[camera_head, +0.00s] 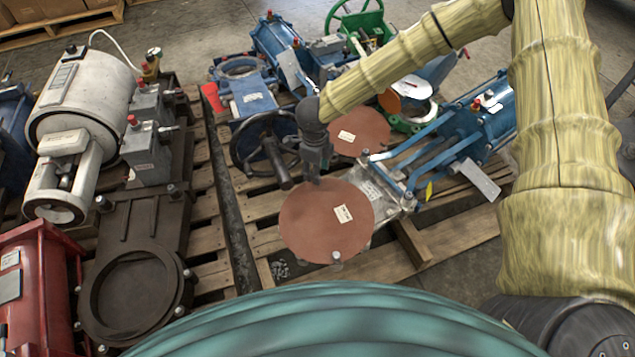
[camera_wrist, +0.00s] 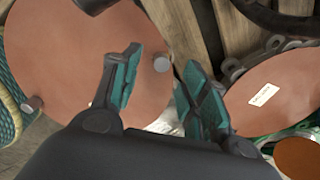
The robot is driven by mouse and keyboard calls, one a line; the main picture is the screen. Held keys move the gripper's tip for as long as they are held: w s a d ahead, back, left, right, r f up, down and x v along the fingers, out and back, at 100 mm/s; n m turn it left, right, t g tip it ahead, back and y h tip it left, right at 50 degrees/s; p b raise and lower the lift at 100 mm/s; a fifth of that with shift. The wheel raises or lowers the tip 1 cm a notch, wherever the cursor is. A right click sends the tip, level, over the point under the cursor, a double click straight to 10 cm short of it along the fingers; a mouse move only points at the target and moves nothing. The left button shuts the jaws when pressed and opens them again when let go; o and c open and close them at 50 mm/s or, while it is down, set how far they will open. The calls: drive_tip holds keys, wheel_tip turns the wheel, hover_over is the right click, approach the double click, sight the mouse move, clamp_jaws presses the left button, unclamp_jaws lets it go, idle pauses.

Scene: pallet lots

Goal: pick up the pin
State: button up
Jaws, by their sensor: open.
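A grey round-headed pin (camera_wrist: 162,64) shows in the wrist view at the edge of a reddish-brown disc (camera_wrist: 60,45). It lies between the fingertips of my gripper (camera_wrist: 161,62), which are apart and hold nothing. In the head view my gripper (camera_head: 316,178) points down over the far edge of the near disc (camera_head: 320,235), and it hides this pin. A second, similar pin (camera_head: 337,257) stands at the disc's near edge; it also shows in the wrist view (camera_wrist: 35,103). I cannot tell how high the fingertips are above the first pin.
A second brown disc (camera_head: 360,130) lies just beyond. A black handwheel (camera_head: 262,145) stands close left of my gripper. A blue-framed valve (camera_head: 450,140) lies to the right. Wooden pallet slats (camera_head: 440,240) lie beneath. A dark gate valve (camera_head: 135,290) stands on the left pallet.

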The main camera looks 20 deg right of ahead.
drive_tip(key=f, duration=0.1)
drive_tip(key=f+b, duration=0.2)
drive_tip(key=f, duration=0.1)
drive_tip(key=shift+w+d+f, duration=0.1)
drive_tip(key=shift+w+d, duration=0.1)
drive_tip(key=shift+d, duration=0.05)
clamp_jaws()
